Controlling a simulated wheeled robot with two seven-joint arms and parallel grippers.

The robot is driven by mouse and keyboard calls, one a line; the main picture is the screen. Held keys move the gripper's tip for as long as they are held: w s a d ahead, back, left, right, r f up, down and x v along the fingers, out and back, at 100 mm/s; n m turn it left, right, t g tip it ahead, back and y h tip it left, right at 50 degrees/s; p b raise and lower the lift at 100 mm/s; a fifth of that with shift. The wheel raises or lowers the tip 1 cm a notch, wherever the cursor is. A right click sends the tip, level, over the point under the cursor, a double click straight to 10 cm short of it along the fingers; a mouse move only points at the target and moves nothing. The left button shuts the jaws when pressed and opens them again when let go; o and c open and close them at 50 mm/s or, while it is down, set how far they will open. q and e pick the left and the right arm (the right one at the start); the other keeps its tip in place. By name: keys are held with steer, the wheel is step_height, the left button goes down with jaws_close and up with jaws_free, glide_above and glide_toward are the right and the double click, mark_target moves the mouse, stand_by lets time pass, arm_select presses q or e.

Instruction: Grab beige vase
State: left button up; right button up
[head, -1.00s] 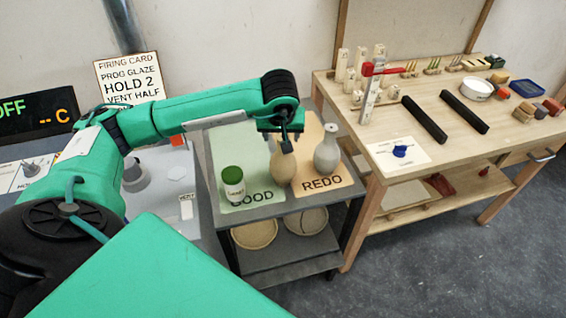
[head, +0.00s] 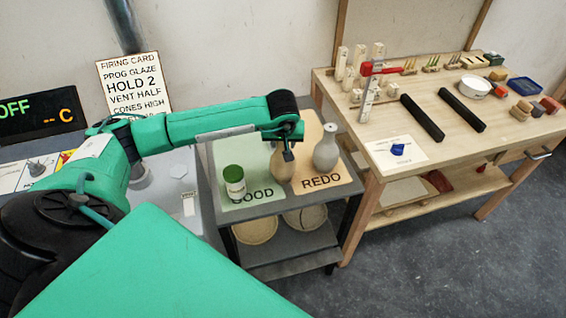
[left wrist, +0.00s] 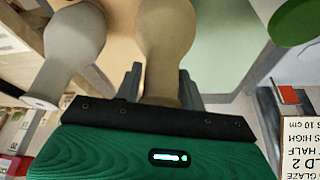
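The beige vase (head: 281,172) stands upright on the cart top, between the GOOD and REDO areas. My left gripper (head: 285,150) is low over it and hides its upper part in the head view. In the left wrist view the beige vase (left wrist: 165,45) lies between the two dark fingers of my left gripper (left wrist: 161,85), one on each side of its narrower part. The fingers are apart; whether they touch the vase I cannot tell. My right gripper is not in view.
A grey vase (head: 326,150) stands close to the right on REDO, and shows in the left wrist view (left wrist: 72,48). A green-lidded jar (head: 234,182) stands left on GOOD. A wooden workbench (head: 440,150) stands at right.

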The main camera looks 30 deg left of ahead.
arm_select(q)
jaws_close()
steer(key=shift+r, duration=0.1)
